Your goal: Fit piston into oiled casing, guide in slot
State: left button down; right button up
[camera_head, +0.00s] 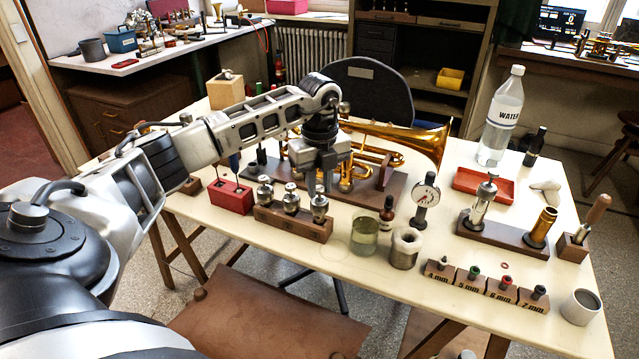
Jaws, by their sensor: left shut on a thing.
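My left gripper (322,180) reaches in from the left, pointing down over the table. It is shut on the right-hand piston (319,205), whose top is at its fingertips. That piston is upright at the right end of a wooden block (285,225). Two more pistons, a left one (265,191) and a middle one (290,199), stand in the same block. The brass horn (415,137) lies on a wooden stand behind the gripper, which partly hides it. I cannot make out a casing slot or the piston's guide. My right gripper is not in view.
A red block (231,196) stands left of the pistons. A glass jar (364,237), dropper bottle (387,213), dial gauge (425,202) and metal cup (405,248) stand to the right. Sized blocks (487,285) line the front edge. A water bottle (501,115) stands behind a red tray (484,186).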

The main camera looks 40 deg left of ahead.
pick_arm(q)
jog(key=shift+r+p, duration=0.65)
jog(key=shift+r, duration=0.25)
jog(key=shift+r+p, duration=1.1)
jog(key=shift+r, duration=0.2)
jog(key=shift+r+p, duration=0.5)
jog(key=shift+r, duration=0.1)
jog(key=shift+r+p, duration=0.5)
jog(key=shift+r, duration=0.05)
jog(key=shift+r+p, duration=0.75)
jog(key=shift+r, duration=0.15)
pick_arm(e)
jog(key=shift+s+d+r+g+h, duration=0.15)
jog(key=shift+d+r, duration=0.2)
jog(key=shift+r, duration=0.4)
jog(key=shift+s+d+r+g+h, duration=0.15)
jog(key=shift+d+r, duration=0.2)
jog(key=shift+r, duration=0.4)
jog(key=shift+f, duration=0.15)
